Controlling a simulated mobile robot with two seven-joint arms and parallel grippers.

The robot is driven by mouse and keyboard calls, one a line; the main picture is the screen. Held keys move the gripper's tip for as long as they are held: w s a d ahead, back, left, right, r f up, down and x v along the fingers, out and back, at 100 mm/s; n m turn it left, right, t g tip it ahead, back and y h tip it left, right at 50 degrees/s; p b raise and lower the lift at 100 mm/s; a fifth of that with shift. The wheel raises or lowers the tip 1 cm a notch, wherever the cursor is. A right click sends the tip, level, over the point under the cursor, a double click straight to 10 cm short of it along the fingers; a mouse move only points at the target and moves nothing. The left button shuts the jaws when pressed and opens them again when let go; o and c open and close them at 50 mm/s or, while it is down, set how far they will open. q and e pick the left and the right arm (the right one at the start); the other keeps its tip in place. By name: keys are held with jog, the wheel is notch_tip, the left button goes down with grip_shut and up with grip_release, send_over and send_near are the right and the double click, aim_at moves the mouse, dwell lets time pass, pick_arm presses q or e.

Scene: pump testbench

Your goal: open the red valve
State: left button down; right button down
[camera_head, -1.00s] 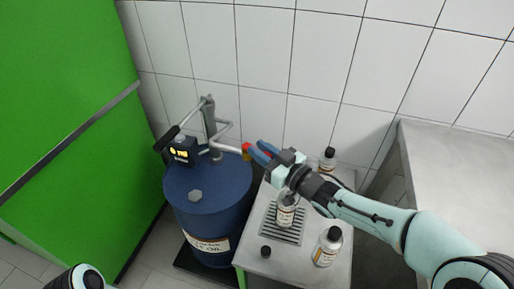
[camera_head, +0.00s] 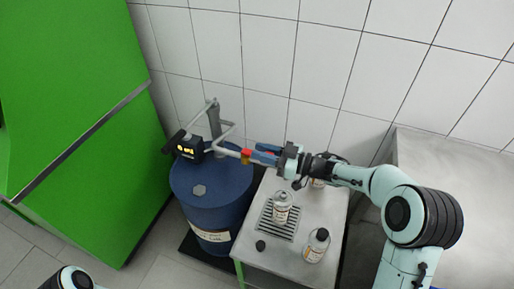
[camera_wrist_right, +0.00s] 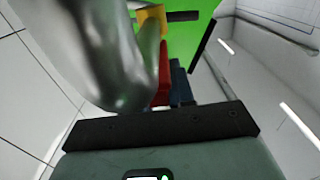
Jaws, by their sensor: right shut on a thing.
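The red valve (camera_head: 246,152) sits at the end of the pump's outlet pipe, to the right of the blue barrel. It also shows in the right wrist view as a red handle (camera_wrist_right: 163,88) beside a yellow fitting (camera_wrist_right: 151,15). My right gripper (camera_head: 256,153) reaches it from the right with blue fingers and is shut on it. In the wrist view, the grey pipe (camera_wrist_right: 120,60) fills much of the left and hides part of the valve. My left gripper is out of view; only a piece of my left arm shows at the bottom left.
The blue oil barrel (camera_head: 212,204) carries the hand pump (camera_head: 214,122) and a dark display unit (camera_head: 187,149). A metal table (camera_head: 262,266) holds a bottle (camera_head: 282,208) on a grate, other bottles and a black cap (camera_head: 260,245). A green cabinet (camera_head: 75,100) stands left.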

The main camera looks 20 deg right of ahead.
jog(key=shift+d, duration=0.1)
dwell(0.4)
jog(key=c, duration=1)
grip_release()
jog(key=shift+c, duration=0.2)
jog(key=v, duration=1.3)
jog(key=shift+d, duration=0.25)
jog(key=shift+w+r, duration=0.1)
